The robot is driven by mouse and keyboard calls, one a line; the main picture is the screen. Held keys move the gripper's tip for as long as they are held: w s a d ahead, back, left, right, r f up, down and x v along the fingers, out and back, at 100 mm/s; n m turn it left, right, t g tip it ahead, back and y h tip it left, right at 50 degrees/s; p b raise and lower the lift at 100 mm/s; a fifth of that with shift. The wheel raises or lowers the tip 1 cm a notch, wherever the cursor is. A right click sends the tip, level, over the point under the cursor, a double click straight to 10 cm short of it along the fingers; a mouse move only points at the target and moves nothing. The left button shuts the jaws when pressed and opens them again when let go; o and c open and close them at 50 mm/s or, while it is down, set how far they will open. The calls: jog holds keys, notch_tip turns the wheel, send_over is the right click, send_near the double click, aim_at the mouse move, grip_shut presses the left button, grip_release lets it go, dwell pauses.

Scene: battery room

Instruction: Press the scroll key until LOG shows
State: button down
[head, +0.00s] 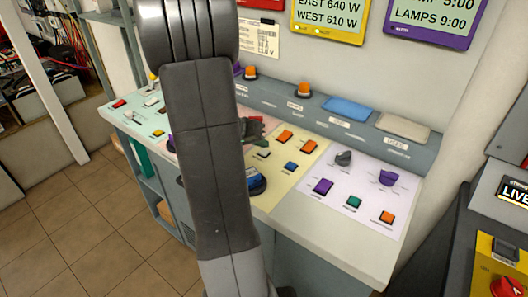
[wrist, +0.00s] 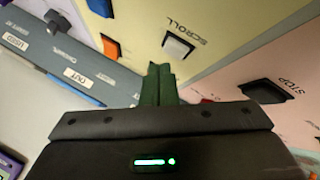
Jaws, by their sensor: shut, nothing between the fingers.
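The scroll key (wrist: 178,45) is a pale, square rocker-like key on the cream-yellow panel in the wrist view, with the word SCROLL printed beside it. My gripper (wrist: 158,72) has its green fingers together, with the tips just short of the key in the picture; I cannot tell whether they touch it.
A dark STOP key (wrist: 264,89) sits on the pink panel beside the yellow one. A purple-framed display (head: 433,20) reads LAMPS 9:00. Tiled floor (head: 80,230) is open at left.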

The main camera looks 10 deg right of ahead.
aim_at(261, 153)
jog(key=shift+f+b, duration=0.2)
jog(key=shift+b, duration=0.1)
dwell(0.4)
jog(key=shift+f+b, duration=0.3)
jog(key=shift+b, duration=0.3)
jog(key=shift+f+b, duration=0.45)
jog(key=shift+b, duration=0.35)
dwell(0.6)
jog(key=shift+r, duration=0.1)
jog(key=shift+r+p, duration=0.3)
jog(key=shift+r, duration=0.5)
jog(key=shift+r+p, duration=1.2)
jog(key=shift+r, duration=1.35)
jog(key=shift+f, duration=0.1)
